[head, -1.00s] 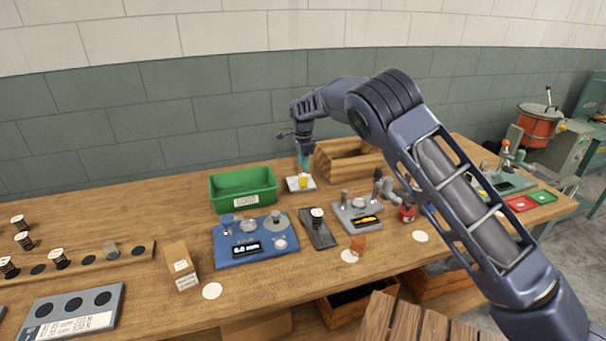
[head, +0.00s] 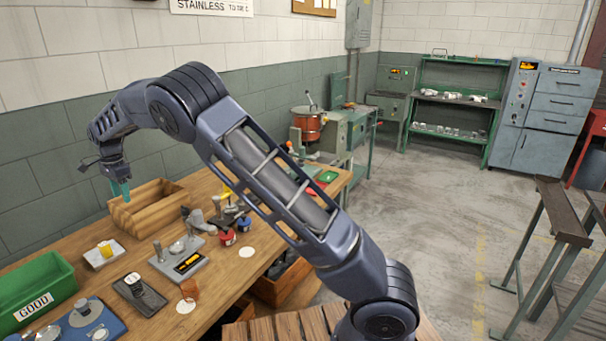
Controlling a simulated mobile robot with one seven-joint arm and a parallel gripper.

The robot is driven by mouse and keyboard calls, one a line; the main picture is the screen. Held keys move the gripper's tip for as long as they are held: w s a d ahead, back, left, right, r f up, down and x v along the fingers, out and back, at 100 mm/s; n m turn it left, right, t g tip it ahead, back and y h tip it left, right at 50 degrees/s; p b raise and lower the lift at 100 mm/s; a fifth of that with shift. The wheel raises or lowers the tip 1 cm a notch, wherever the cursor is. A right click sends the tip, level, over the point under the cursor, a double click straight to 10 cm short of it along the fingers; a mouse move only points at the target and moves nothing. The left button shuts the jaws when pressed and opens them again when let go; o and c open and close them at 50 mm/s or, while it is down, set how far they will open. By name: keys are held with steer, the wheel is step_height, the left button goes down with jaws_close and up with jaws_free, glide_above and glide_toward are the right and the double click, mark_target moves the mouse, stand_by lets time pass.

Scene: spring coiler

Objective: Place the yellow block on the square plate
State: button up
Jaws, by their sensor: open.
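The yellow block (head: 105,248) appears to rest on the pale square plate (head: 94,260), on the wooden bench at the left of the head view. The plate lies to the right of the green bin and in front of the wooden box. My gripper (head: 121,190), with teal fingers pointing down, is open and looks empty. It is apart from the block, above and behind it in the picture, by the left end of the wooden box.
The wooden box (head: 150,208) and green GOOD bin (head: 38,292) stand near the plate. A grey scale (head: 182,262), a dark tray (head: 139,296) and a blue base (head: 97,325) lie in front. Open floor (head: 455,240) lies right of the bench.

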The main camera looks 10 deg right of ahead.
steer(key=w+d+r, duration=0.1)
steer(key=d+r, duration=0.2)
steer(key=d, duration=0.4)
steer(key=w+d+r+n+y, duration=0.1)
steer(key=w+d+r, duration=0.1)
steer(key=d+r, duration=0.3)
steer(key=w+d+r, duration=0.1)
steer(key=d+r, duration=0.1)
steer(key=d, duration=0.6)
steer(key=s+d+r+n+t, duration=0.1)
steer(key=s+d+r, duration=0.2)
steer(key=d, duration=0.6)
steer(key=s+d+r+n, duration=0.1)
steer(key=s+d+r, duration=0.25)
steer(key=d, duration=0.65)
steer(key=s+d+r+n+t, duration=0.1)
steer(key=s+d+r, duration=0.2)
steer(key=d, duration=0.6)
steer(key=s+d+f+n+t, duration=0.1)
steer(key=s+d+f+n, duration=0.1)
steer(key=s+d, duration=0.7)
steer(key=s+d+f+n+t+h, duration=0.1)
steer(key=s+d+f, duration=0.3)
steer(key=s+d, duration=0.4)
steer(key=s+n, duration=0.1)
steer(key=s, duration=0.6)
steer(key=shift+s+d+f+n+t+h, duration=0.2)
steer(key=shift+d+n+t+h, duration=0.1)
steer(key=shift+d+t, duration=0.1)
